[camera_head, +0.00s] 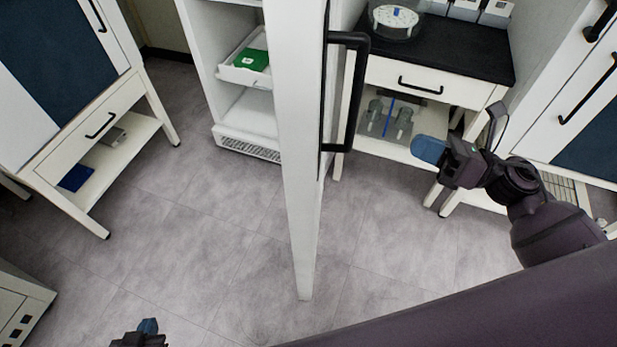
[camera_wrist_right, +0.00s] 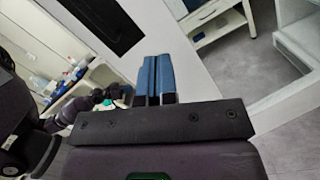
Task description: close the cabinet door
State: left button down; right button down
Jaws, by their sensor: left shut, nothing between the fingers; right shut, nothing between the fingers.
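The white cabinet door (camera_head: 298,150) stands wide open, seen nearly edge-on in the middle of the head view. Its long black handle (camera_head: 350,92) is on the right-hand face. The open white cabinet (camera_head: 205,60) is behind it to the left. My right gripper (camera_head: 428,149) is shut and empty, right of the door and apart from the handle in the head view. Its blue fingers (camera_wrist_right: 156,78) are together in the right wrist view, in front of a white panel (camera_wrist_right: 190,75) with a black handle (camera_wrist_right: 108,22). My left gripper (camera_head: 148,327) is shut and empty, low at the left, mostly cut off.
A green item (camera_head: 250,59) lies in a drawer-like tray (camera_head: 240,74) in the cabinet. A black-topped bench (camera_head: 455,58) stands behind the door at right. A white table (camera_head: 95,125) is at left. Grey floor (camera_head: 190,220) is clear left of the door.

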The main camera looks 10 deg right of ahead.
jog(key=shift+s+a+f+n+g+y, duration=0.8)
jog(key=shift+s+a+n+g, duration=1.35)
jog(key=shift+n, duration=2.05)
jog(key=p+x, duration=0.1)
jog(key=x, duration=1.1)
jog(key=shift+w+a+f+h, duration=0.2)
jog(key=shift+w+f+h, duration=0.1)
jog(key=shift+w+f, duration=0.25)
jog(key=shift+a+g, duration=0.1)
jog(key=shift+g, duration=0.15)
